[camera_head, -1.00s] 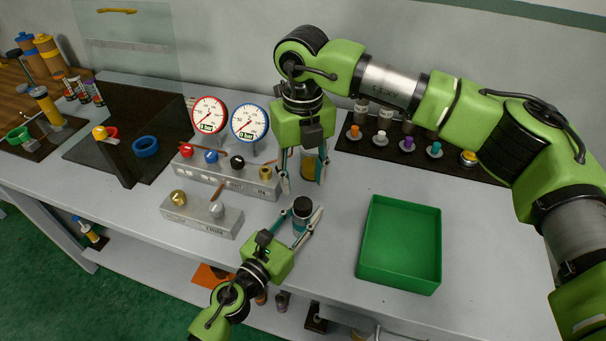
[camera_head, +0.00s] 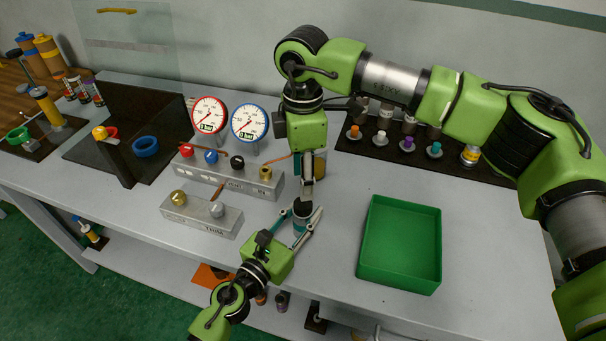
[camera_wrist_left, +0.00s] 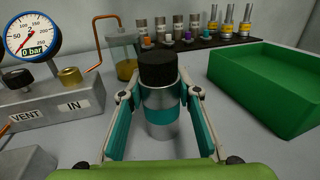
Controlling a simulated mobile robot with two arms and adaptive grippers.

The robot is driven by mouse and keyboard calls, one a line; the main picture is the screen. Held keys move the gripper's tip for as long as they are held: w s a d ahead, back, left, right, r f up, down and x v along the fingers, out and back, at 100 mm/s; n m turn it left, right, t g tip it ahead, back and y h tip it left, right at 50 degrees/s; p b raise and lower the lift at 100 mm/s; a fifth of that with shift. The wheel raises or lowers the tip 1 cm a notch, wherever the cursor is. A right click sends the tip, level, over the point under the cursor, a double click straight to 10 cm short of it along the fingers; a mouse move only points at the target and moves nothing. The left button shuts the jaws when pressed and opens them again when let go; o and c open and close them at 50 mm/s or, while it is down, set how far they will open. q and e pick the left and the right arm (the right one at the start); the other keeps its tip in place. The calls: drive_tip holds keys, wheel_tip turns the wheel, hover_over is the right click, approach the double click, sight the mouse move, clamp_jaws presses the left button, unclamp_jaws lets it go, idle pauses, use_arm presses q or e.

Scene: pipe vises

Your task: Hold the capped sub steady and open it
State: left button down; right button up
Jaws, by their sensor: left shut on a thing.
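The capped sub, an upright silver cylinder with a teal band (camera_wrist_left: 162,115) and a black cap (camera_wrist_left: 158,69), stands between the fingers of my left gripper (camera_wrist_left: 160,93), which is shut on its body. In the head view the sub's black cap (camera_head: 302,207) shows at the bench's middle, with my left gripper (camera_head: 302,222) around the body below it. My right gripper (camera_head: 307,190) points down just above the cap. Its fingers are seen edge-on, so their opening and any contact with the cap are unclear. It does not show in the left wrist view.
An open green tray (camera_head: 400,284) stands to the right. Behind left are a valve manifold (camera_head: 225,180) with two gauges and a smaller block (camera_head: 200,216). An amber-filled jar (camera_wrist_left: 124,54) stands behind the sub. A dark rack (camera_head: 385,150) with fittings is at the back.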

sight(303, 203)
drive_tip(key=shift+m, duration=0.7)
drive_tip(key=shift+f, duration=0.3)
wheel_tip(303, 203, down, 7)
drive_tip(key=shift+f, duration=0.2)
